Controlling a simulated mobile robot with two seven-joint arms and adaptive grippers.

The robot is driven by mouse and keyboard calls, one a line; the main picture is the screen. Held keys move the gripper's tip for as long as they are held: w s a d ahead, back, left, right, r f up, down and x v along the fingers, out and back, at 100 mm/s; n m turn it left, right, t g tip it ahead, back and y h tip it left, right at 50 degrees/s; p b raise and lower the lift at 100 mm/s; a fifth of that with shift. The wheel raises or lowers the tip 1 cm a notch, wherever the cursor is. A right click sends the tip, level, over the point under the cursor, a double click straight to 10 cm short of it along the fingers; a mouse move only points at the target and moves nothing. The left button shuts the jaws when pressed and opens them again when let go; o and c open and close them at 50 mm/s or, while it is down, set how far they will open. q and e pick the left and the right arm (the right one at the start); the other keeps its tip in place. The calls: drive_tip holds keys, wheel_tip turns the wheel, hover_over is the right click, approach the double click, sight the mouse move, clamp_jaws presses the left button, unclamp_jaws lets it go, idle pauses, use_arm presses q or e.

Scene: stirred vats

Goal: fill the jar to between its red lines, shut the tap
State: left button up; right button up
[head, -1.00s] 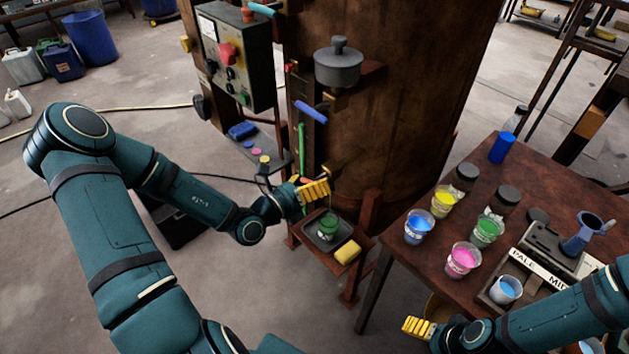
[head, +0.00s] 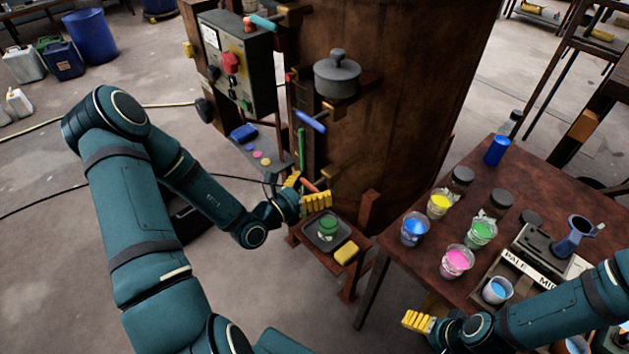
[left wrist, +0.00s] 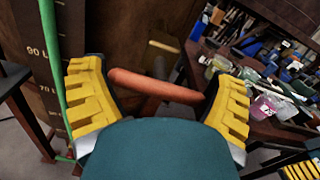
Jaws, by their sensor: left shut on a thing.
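The jar (head: 327,228) stands upright on a dark tray (head: 346,229) below the vat's tap. It holds green liquid; its red lines and exact level are too small to make out. My left gripper (head: 306,191) is shut on the tap's orange-red handle (head: 309,185), just above the jar. In the left wrist view the handle (left wrist: 155,86) lies across between the yellow fingers. The tap's spout is largely hidden, and I cannot make out a stream now. My right gripper (head: 417,321) is low at the right, apart from the jar; its finger gap is unclear.
The rusty vat (head: 420,110) stands behind the tap, with a green level tube (head: 302,148). A yellow sponge (head: 346,252) lies beside the tray. A control box (head: 237,62) is at upper left. The table (head: 455,215) at right holds several paint cups and dark-lidded jars.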

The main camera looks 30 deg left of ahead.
use_arm(q)
drive_tip(key=o, duration=0.8)
drive_tip(key=shift+w+a, duration=0.1)
drive_tip(key=shift+o, duration=0.2)
drive_tip(key=v, duration=1.2)
